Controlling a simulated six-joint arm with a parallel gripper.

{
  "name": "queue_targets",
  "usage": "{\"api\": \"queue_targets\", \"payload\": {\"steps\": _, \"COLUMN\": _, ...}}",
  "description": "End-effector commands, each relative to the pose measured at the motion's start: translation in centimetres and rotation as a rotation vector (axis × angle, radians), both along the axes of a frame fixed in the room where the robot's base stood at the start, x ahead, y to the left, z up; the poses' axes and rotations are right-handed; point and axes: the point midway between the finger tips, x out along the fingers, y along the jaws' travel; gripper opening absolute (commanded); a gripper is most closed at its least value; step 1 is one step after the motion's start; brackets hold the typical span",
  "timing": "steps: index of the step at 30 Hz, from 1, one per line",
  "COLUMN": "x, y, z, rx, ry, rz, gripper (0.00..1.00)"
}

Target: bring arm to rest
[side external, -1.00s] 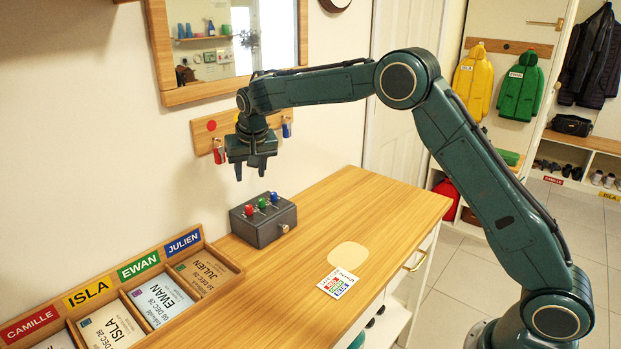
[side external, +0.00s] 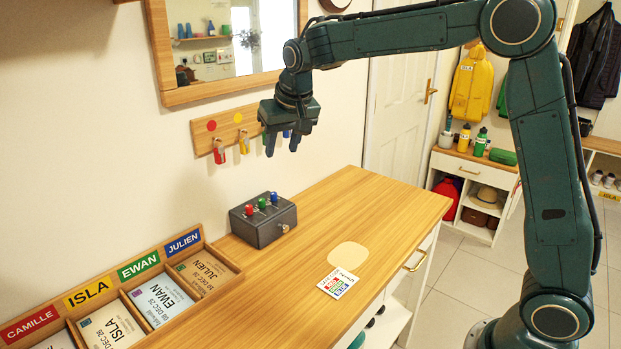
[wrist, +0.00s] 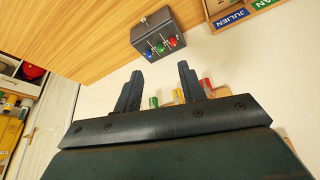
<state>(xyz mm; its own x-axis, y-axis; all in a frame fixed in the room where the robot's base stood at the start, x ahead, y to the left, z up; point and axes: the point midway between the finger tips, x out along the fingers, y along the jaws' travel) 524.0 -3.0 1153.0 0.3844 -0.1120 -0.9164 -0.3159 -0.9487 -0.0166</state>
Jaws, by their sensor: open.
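My gripper (side external: 283,143) is in the air above the wooden counter (side external: 330,205), in front of the wall rack and below the mirror. Its two fingers point down, apart, with nothing between them. In the wrist view my gripper (wrist: 158,80) also shows two spread, empty fingers. My arm is raised, with its elbow high at the upper right of the side view.
A dark box (side external: 263,220) with red, green and blue knobs stands on the counter. A wooden rack (side external: 228,130) with coloured tags is on the wall behind my gripper. A labelled card tray (side external: 222,262) lies front left. A printed card (side external: 338,283) lies on the counter.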

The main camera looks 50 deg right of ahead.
Motion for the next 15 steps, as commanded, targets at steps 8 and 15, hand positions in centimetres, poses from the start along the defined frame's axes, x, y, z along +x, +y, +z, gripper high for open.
{"api": "queue_targets", "payload": {"steps": 8, "x": -7.0, "y": -0.4, "z": 3.1, "rx": -0.001, "ry": -0.016, "rz": 0.060, "gripper": 0.41}}
{"api": "queue_targets", "payload": {"steps": 15, "x": -13.1, "y": -0.6, "z": 4.4, "rx": -0.004, "ry": -0.028, "rz": 0.115, "gripper": 0.41}}
